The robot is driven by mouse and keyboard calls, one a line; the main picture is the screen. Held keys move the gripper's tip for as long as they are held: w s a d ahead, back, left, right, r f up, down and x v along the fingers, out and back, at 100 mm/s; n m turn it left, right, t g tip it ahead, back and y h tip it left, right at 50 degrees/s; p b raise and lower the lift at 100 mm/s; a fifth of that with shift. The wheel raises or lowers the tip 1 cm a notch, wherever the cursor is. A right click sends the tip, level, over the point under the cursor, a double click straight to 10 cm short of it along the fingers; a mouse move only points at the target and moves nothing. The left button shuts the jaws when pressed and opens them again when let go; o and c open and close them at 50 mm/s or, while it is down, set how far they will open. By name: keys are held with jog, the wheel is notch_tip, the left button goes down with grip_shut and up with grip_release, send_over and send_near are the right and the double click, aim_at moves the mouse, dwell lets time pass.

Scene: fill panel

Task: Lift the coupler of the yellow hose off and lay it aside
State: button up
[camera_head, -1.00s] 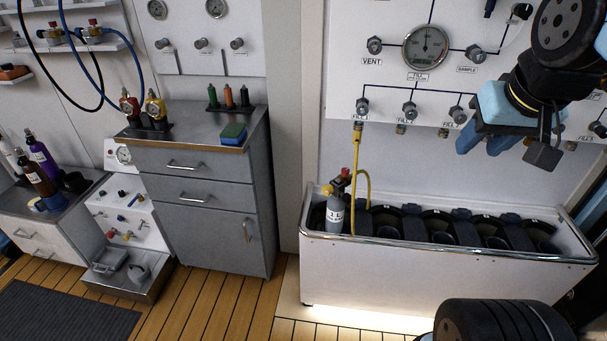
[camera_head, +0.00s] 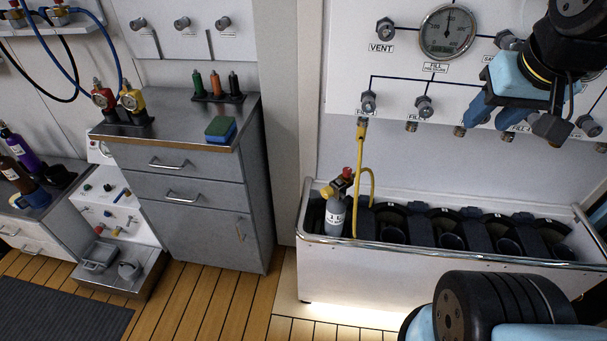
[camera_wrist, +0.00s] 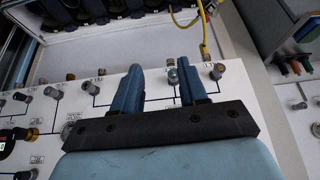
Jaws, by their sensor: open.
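The yellow hose (camera_head: 372,185) hangs from a fitting (camera_head: 361,130) under the leftmost valve of the fill panel. It drops into the white trough and loops up to the valve end of a grey bottle. The coupler end is small, by the bottle's red and yellow valve (camera_head: 342,183), and its exact seating cannot be told. The grey bottle (camera_head: 335,217) stands upright in the trough's left end. My gripper (camera_head: 494,112) is open and empty before the panel, right of and above the bottle. In the wrist view the gripper (camera_wrist: 158,75) is apart from the hose (camera_wrist: 203,38).
The white trough (camera_head: 420,262) has several dark empty holders right of the bottle. The panel (camera_head: 345,75) carries a gauge (camera_head: 447,32) and projecting valve knobs near my gripper. A grey cabinet (camera_head: 190,165) stands left. Wooden floor (camera_head: 215,290) is clear before it.

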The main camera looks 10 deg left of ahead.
jog(key=shift+w+d, duration=0.2)
jog(key=shift+d, duration=0.05)
jog(key=o, duration=0.3)
jog(key=shift+w+f, duration=0.1)
jog(key=shift+w, duration=0.05)
jog(key=shift+o, duration=0.8)
jog(key=shift+w+a+f+g, duration=0.1)
jog(key=shift+w+f+g, duration=0.2)
jog(key=shift+o, duration=0.9)
jog(key=w+a+f+n+g+h, duration=0.3)
jog(key=w+f+n, duration=0.3)
jog(key=w+f, duration=0.1)
jog(key=shift+a+n+g+h, duration=0.3)
jog(key=shift+n+h, duration=0.1)
jog(key=w+a+f+n+h, duration=0.4)
jog(key=w+a+f+n, duration=0.2)
jog(key=a+f, duration=0.15)
jog(key=n+t+h, duration=0.2)
jog(key=n+t, duration=0.6)
jog(key=n, duration=0.6)
send_near(335, 185)
jog(key=x, duration=1)
jog(key=shift+w+d+f, duration=0.15)
jog(key=shift+d, duration=0.05)
